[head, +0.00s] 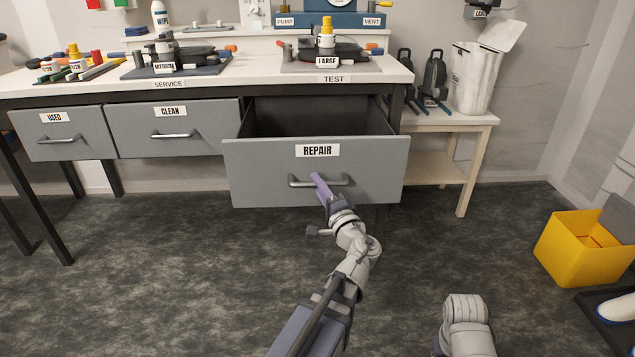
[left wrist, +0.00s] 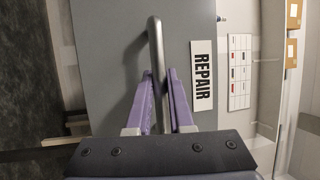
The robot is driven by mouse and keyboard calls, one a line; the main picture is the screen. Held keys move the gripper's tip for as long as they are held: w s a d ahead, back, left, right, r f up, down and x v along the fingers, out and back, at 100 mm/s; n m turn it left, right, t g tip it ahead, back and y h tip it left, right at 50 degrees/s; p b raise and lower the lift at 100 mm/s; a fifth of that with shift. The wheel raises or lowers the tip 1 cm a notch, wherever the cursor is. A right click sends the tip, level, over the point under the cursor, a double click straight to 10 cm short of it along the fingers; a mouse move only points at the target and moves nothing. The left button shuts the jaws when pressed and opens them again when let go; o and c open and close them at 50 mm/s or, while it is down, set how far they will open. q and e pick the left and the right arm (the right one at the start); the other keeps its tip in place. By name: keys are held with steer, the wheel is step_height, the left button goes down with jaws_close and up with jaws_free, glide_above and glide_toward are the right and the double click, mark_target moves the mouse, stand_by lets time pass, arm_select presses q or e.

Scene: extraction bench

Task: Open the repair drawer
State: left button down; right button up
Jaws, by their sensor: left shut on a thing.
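The grey repair drawer (head: 250,180) is pulled well out from under the bench, and its dark, empty-looking inside shows. It carries a white REPAIR label (head: 317,151) and a metal bar handle (head: 338,181).
The used drawer (head: 85,147) and clean drawer (head: 200,147) are shut, to the left. The bench top (head: 250,72) holds tools and bottles. A side table (head: 460,120) stands at the right, a yellow bin (head: 565,250) on the floor farther right. The floor before the drawer is clear.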

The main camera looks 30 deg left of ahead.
arm_select(q)
steer(key=c, duration=0.8)
jaws_free()
steer(key=shift+r, duration=0.1)
